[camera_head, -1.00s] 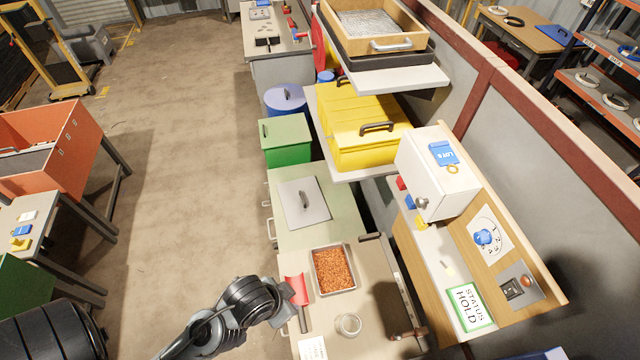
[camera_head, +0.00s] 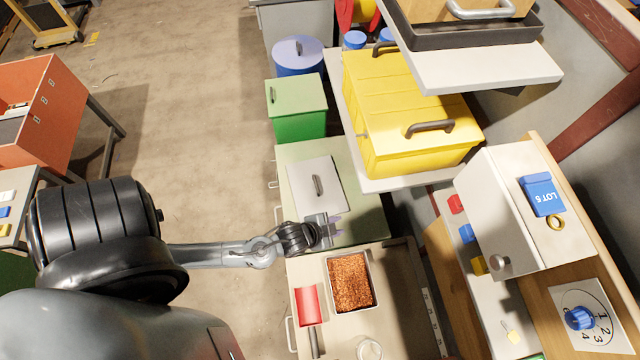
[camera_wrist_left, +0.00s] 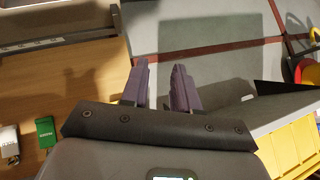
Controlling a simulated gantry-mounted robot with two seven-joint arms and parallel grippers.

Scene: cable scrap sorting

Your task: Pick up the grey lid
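The grey lid (camera_head: 303,177) is a flat pale plate with a dark upright handle (camera_head: 318,185). It lies on the pale green cabinet top (camera_head: 362,206) in the head view. My left gripper (camera_head: 333,228) is just in front of the lid's near edge and overlaps that edge in the picture; I cannot tell its height above it. In the left wrist view the two purple fingers (camera_wrist_left: 160,88) are apart with nothing between them. The lid does not show in the left wrist view. My right gripper is not in view.
A tray of copper granules (camera_head: 350,282), a red scoop (camera_head: 308,305) and a glass jar (camera_head: 369,349) are on the nearer bench. A green bin (camera_head: 297,107) stands behind the lid. A yellow box (camera_head: 405,125) on a raised shelf is to the right.

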